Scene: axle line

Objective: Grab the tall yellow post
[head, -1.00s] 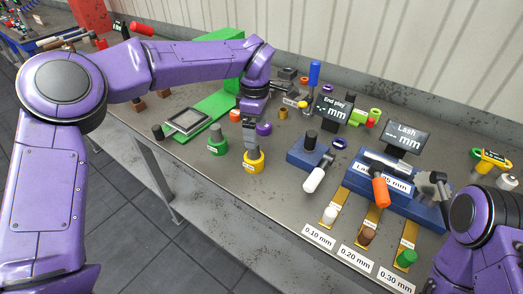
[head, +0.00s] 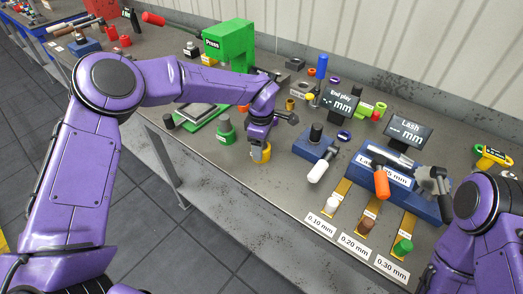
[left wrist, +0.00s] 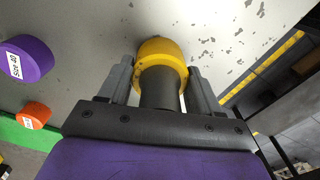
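The yellow post has a round yellow base (head: 261,154) on the bench; it also shows in the left wrist view (left wrist: 160,53) with a dark upright shaft (left wrist: 160,92). My left gripper (head: 260,137) is over the post and hides its shaft in the head view. In the left wrist view the left gripper's two fingers (left wrist: 160,82) stand open on either side of the shaft, with a gap at each side. My right gripper (head: 433,181) is near the blue lash fixture at the right; its finger opening is unclear.
A green post (head: 226,132) stands just left of the yellow one. A purple Size 40 ring (left wrist: 32,57) and an orange ring (left wrist: 34,115) lie nearby. A blue block (head: 312,149) with a white-handled lever is to the right. Bare bench lies in front.

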